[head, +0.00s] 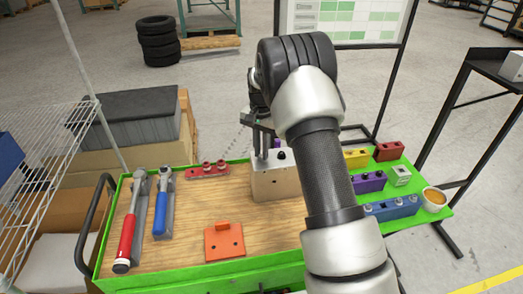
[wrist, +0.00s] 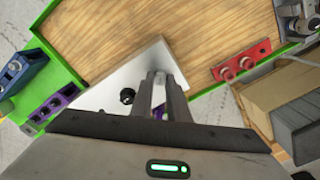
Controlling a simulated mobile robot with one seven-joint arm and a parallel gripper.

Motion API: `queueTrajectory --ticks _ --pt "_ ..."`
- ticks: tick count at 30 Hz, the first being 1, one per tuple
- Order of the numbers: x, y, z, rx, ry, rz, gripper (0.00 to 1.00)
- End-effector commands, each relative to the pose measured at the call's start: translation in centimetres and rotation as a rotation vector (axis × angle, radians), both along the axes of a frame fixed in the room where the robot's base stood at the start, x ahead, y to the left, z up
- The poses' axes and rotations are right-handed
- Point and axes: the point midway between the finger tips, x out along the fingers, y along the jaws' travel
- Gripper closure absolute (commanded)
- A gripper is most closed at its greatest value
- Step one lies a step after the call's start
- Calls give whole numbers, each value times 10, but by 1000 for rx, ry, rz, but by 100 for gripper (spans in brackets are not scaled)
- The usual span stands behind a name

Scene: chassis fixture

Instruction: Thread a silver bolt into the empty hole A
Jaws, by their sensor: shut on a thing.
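The chassis block (head: 275,186) stands on the wooden cart top, a tan block with a pale top; that top also shows in the wrist view (wrist: 100,95). A black round piece (wrist: 127,96) sits on the top, beside my fingers, and shows in the head view too (head: 281,155). My gripper (head: 264,150) points down at the block's top. Its fingers (wrist: 162,88) are shut on a narrow pale piece that looks like the silver bolt, mostly hidden between them. A purple bit (wrist: 158,112) shows by the fingers. Hole A and the bolt's lower end cannot be made out.
A blue holder (head: 392,208) with silver pieces, a purple holder (head: 369,182) and a bowl (head: 434,198) are at right. A red holder (head: 208,171) lies left of the block. An orange plate (head: 224,242), red-handled tool (head: 128,238) and blue-handled tool (head: 160,213) lie front and left.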

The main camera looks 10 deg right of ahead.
Motion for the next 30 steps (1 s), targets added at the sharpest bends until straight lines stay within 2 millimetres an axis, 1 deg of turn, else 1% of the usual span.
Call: queueTrajectory --ticks 2,13,17,22,28,29,30 --pt "0 1 0 -1 0 -115 100" --pt "0 1 -1 -4 1 -881 100" --pt "0 0 -2 -1 1 -953 100" --pt "0 0 -3 -1 0 -1133 100" --pt "0 0 -4 0 1 -1152 100" --pt "0 0 -4 0 1 -1152 82" --pt "0 0 -4 0 1 -1151 75"
